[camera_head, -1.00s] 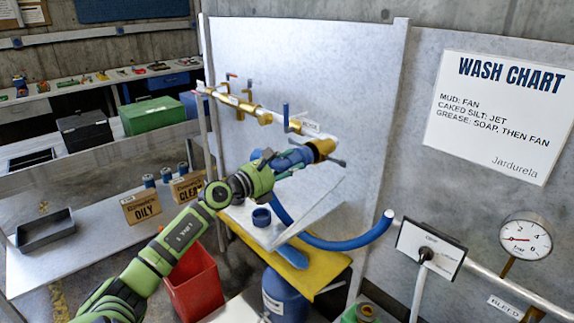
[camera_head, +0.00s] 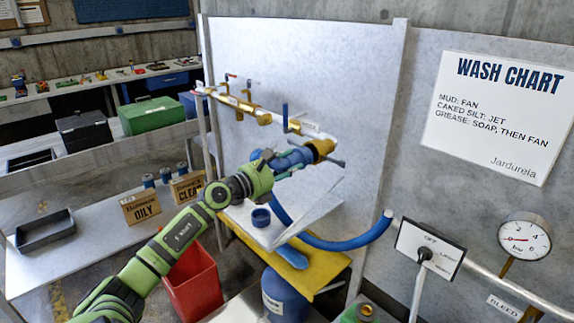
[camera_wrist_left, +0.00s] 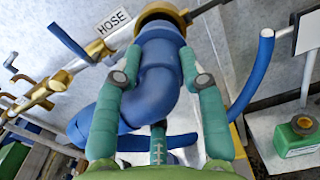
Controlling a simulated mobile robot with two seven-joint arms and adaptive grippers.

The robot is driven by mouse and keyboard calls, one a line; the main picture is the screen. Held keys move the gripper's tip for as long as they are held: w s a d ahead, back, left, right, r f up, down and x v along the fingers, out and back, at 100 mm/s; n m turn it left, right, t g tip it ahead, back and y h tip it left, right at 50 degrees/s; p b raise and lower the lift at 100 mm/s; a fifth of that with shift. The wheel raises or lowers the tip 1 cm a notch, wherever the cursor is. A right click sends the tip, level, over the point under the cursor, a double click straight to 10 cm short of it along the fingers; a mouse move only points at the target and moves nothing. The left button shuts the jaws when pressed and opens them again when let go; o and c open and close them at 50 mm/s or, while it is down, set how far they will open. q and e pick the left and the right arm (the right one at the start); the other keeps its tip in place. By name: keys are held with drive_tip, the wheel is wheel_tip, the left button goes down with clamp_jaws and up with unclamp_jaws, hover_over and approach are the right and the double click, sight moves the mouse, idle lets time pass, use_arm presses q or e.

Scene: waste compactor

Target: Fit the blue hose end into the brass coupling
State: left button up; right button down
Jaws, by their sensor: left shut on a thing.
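The brass coupling (camera_head: 320,150) is at the right end of the pipe on the grey panel. It also shows at the top of the left wrist view (camera_wrist_left: 160,14), beside a "HOSE" label. My left gripper (camera_head: 287,163) is shut on the blue hose (camera_wrist_left: 158,85), one green finger on each side of it. The hose end points into the mouth of the coupling and meets its rim; how deep it sits is hidden. The rest of the hose (camera_head: 345,243) hangs in a curve below and to the right. My right gripper is not in view.
A blue lever (camera_head: 285,117) stands on the pipe just left of the coupling. A pressure gauge (camera_head: 523,240) and switch plate (camera_head: 429,247) are at right.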

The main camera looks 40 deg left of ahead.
sight(299, 158)
use_arm(q)
drive_tip(key=shift+w+d+r+b, duration=0.15)
drive_tip(key=shift+w+b, duration=0.2)
drive_tip(key=shift+w, duration=1.65)
idle(0.3)
drive_tip(key=shift+c, duration=0.4)
drive_tip(key=shift+r, duration=0.3)
drive_tip(key=o, duration=1.1)
drive_tip(key=shift+w, duration=0.1)
drive_tip(key=shift+o, duration=0.9)
drive_tip(key=shift+w+f, duration=0.1)
drive_tip(key=shift+w, duration=0.05)
drive_tip(key=shift+w+d+f, duration=0.1)
drive_tip(key=shift+w+f, duration=0.05)
drive_tip(key=shift+f, duration=0.05)
drive_tip(key=shift+o, duration=1.3)
drive_tip(key=shift+f, duration=0.15)
drive_tip(key=shift+s, duration=0.2)
